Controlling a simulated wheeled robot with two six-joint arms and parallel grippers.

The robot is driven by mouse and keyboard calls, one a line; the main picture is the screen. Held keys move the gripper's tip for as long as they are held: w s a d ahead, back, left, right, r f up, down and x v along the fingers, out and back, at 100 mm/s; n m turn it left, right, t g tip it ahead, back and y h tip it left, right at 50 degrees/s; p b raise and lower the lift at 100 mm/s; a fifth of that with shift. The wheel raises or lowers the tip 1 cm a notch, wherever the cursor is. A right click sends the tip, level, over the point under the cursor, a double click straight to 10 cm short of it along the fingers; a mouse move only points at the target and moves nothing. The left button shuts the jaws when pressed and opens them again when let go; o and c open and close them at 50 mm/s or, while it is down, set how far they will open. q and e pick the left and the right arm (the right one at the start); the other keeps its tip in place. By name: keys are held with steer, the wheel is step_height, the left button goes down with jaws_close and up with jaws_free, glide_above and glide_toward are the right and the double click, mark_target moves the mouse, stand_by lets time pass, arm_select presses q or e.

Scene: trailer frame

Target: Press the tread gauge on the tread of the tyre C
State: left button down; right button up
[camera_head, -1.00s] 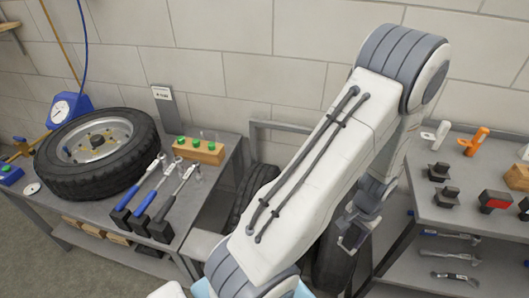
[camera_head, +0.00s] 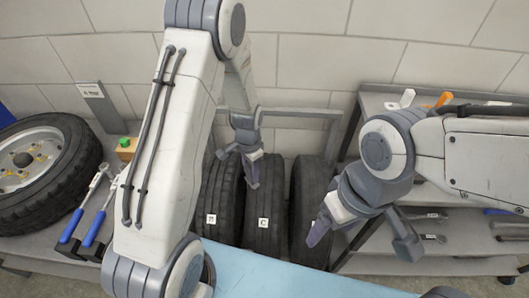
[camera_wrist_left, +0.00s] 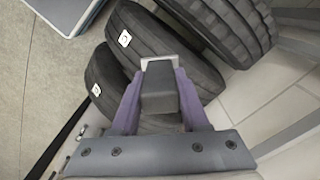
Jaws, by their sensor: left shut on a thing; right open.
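Tyre C (camera_head: 263,205) stands upright in the middle of a row of three, its white C label on the tread; it also shows in the left wrist view (camera_wrist_left: 150,35). My left gripper (camera_wrist_left: 158,95) is shut on the tread gauge (camera_wrist_left: 160,92), a dark block with a pale end. In the head view my left gripper (camera_head: 246,172) points down over the upper part of tyre C. The gauge is hard to make out there. I cannot tell whether it touches the tread. My right gripper (camera_head: 362,238) is open and empty, right of the tyres.
A tool shelf (camera_head: 460,230) stands at right.

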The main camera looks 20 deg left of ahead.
arm_select(q)
steer(key=w+d+f+m+p, duration=0.25)
steer(key=w+m, duration=0.65)
steer(key=m, duration=0.9)
steer(key=shift+f+b, duration=2.25)
steer(key=shift+f, duration=0.45)
steer(key=shift+f+b, duration=0.5)
steer(key=shift+f, duration=0.2)
step_height(320, 180, up, 6)
steer(key=p, duration=0.4)
steer(key=shift+r, duration=0.15)
